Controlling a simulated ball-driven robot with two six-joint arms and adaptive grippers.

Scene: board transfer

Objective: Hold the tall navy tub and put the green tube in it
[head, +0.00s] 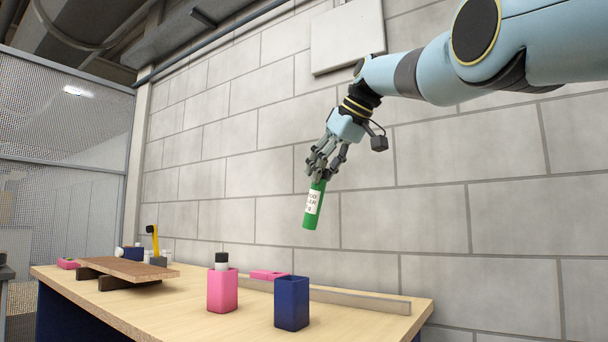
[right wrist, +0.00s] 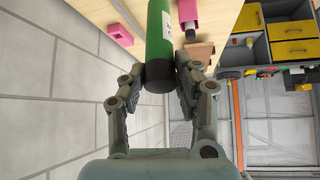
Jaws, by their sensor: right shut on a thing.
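My right gripper (head: 323,171) is shut on the green tube (head: 314,205), which has a white label and hangs slightly tilted in the air above the table. In the right wrist view the gripper (right wrist: 164,82) grips the tube (right wrist: 158,35) near its dark end. The tall navy tub (head: 291,304) stands upright on the table near its front, below and left of the tube, with its open top up. No gripper touches the tub. My left gripper is not in view.
A pink tub (head: 222,292) with a dark-capped bottle (head: 221,261) in it stands left of the navy tub. A low pink block (head: 268,274) and a long ledge (head: 360,302) lie behind. A brown board (head: 128,268) rests on dark supports at left. The table's right end is fairly clear.

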